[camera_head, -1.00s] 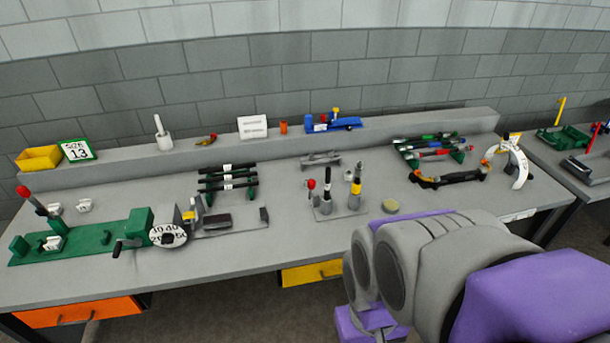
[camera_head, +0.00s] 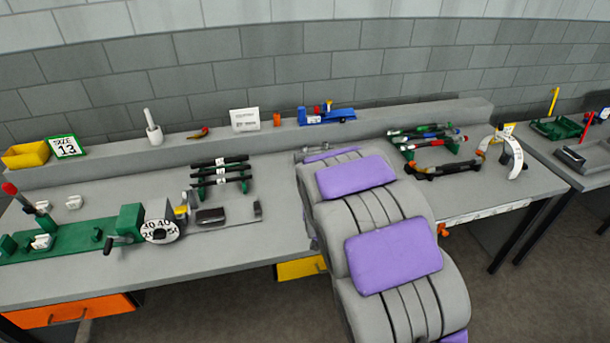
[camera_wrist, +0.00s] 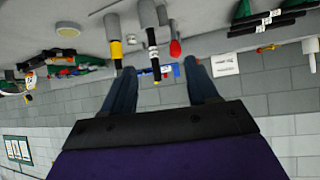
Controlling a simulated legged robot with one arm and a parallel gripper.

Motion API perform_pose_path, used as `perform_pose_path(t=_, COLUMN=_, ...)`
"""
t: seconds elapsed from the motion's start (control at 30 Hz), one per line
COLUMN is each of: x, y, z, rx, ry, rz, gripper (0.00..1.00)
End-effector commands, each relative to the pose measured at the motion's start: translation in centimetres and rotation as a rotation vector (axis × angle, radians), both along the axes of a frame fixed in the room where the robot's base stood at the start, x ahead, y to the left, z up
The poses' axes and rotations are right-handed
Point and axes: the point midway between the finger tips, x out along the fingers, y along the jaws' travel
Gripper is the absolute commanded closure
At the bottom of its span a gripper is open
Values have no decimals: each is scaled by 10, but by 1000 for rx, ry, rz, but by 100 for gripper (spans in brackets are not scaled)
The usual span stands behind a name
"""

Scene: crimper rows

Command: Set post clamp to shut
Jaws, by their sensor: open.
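The wrist view is upside down. At its top, a red knob (camera_wrist: 175,47), a black post with a white label (camera_wrist: 152,42) and a yellow-and-black post (camera_wrist: 116,48) hang from the bench top. I take the red-knobbed lever and labelled post to be the post clamp; whether it is open or shut I cannot tell. My gripper (camera_wrist: 163,78) is open, with two dark blue fingers apart. In the picture, the labelled post and red knob lie between the fingers' directions, with no visible contact. In the head view my arm hides the posts and my gripper.
A green fixture with a numbered dial (camera_head: 161,231) and crank stands left on the bench (camera_head: 250,255). Black-handled tools lie on a green rack (camera_head: 221,180). More tools (camera_head: 425,141) and a white arch (camera_head: 512,150) stand right. A blue tool (camera_head: 327,117) sits on the back ledge (camera_head: 280,140).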

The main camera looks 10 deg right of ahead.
Motion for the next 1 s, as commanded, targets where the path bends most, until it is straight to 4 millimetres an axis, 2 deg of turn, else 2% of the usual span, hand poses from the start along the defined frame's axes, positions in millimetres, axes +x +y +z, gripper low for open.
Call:
perform_pose_path(t=0.03, x=11, y=-2, z=-13, rx=-9, ry=-39, rz=0, gripper=41)
perform_pose_path(t=0.2, x=47, y=-5, z=-39, rx=-39, ry=-211, rz=3, gripper=41)
perform_pose_path(t=0.4, x=73, y=-3, z=-65, rx=-69, ry=-419, rz=21, gripper=41)
perform_pose_path(t=0.67, x=80, y=4, z=-86, rx=-90, ry=-607, rz=49, gripper=41)
perform_pose_path(t=0.87, x=82, y=5, z=-86, rx=-95, ry=-652, rz=54, gripper=41)
perform_pose_path(t=1.0, x=94, y=3, z=-87, rx=-94, ry=-651, rz=53, gripper=41)
